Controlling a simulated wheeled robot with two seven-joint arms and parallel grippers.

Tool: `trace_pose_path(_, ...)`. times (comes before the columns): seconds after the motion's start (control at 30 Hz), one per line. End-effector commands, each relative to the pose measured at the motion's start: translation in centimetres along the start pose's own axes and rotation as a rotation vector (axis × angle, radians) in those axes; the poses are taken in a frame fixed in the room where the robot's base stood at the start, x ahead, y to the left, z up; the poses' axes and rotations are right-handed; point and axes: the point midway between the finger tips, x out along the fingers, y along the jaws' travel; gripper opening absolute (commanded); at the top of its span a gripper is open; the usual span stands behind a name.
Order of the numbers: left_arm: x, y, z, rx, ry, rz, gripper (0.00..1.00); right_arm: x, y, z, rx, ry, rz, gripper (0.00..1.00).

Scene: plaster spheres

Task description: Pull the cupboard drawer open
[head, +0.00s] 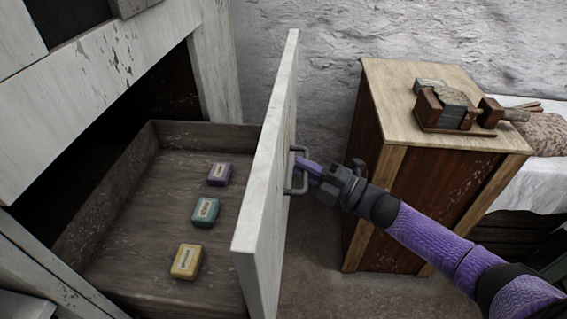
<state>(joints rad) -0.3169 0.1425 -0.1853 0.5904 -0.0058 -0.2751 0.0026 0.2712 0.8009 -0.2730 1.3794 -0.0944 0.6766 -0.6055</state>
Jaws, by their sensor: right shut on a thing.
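The cupboard drawer (190,145) stands open on the left, pulled out of the white worn cupboard (130,45). Its white front panel (268,170) faces right and carries a metal bar handle (298,188). My right gripper (304,168) is shut on the handle, its arm reaching in from the lower right. Inside the drawer lie a purple block (219,174), a teal block (206,212) and a yellow block (187,261), each with a pale label. My left gripper is not in view.
A wooden cabinet (400,75) stands to the right of the drawer front, with a wooden device (450,108) on its top. A bed with white cloth (535,185) is at the far right. A strip of bare floor (320,240) lies between drawer and cabinet.

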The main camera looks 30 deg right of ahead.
Motion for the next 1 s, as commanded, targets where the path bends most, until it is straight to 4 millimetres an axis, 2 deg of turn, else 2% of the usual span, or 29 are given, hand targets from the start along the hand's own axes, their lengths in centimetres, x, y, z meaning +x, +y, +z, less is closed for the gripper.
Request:
trace_pose_path(0.1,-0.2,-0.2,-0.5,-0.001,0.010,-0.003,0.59,-1.4,0.2,0.6,0.001,-0.001,-0.005,0.00)
trace_pose_path(0.3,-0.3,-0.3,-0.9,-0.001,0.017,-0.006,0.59,-2.9,0.5,1.1,0.002,0.000,-0.003,0.00)
trace_pose_path(0.83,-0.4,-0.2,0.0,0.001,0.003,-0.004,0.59,-3.5,0.6,1.4,0.002,0.000,-0.003,0.00)
trace_pose_path(0.87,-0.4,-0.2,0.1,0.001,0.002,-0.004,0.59,-3.5,0.6,1.4,0.002,0.000,-0.003,0.24)
trace_pose_path(1.0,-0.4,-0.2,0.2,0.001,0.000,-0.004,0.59,-3.4,0.6,1.4,0.001,0.000,-0.002,0.53)
